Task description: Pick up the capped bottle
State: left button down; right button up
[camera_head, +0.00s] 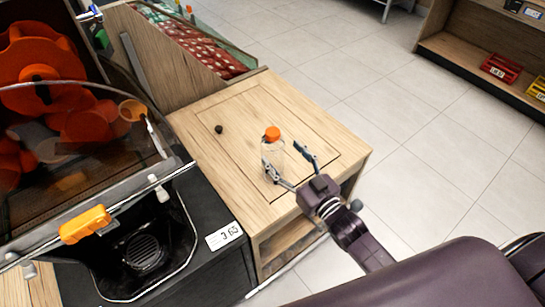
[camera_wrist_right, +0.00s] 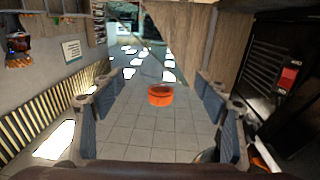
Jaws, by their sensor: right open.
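The capped bottle (camera_head: 274,153) is clear, with an orange cap, and stands upright on the wooden counter. In the right wrist view its orange cap (camera_wrist_right: 160,95) is centred between the two fingers; the clear body is hard to make out. My right gripper (camera_head: 281,154) is open at the bottle, with one finger crossing in front of its lower left side and the other to its right. In the wrist view the fingers (camera_wrist_right: 160,110) are wide apart, with room on both sides of the cap. My left gripper is not in view.
A small dark round object (camera_head: 219,129) lies on the wooden counter (camera_head: 240,105), left of the bottle. The juicer (camera_head: 75,150) with oranges stands at the left, above a black drip area (camera_head: 145,250). A price tag (camera_head: 224,235) is at the counter's front. Tiled floor is open at right.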

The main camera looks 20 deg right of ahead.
aim_at(273, 144)
jog(key=p+x, duration=0.1)
jog(key=x, duration=0.2)
jog(key=shift+w+a, duration=0.3)
jog(key=shift+w, duration=0.05)
jog(key=shift+w+a+f, duration=0.1)
jog(key=shift+w+a, duration=0.05)
jog(key=shift+w, duration=0.45)
jog(key=shift+c, duration=0.4)
jog(key=c, duration=1.2)
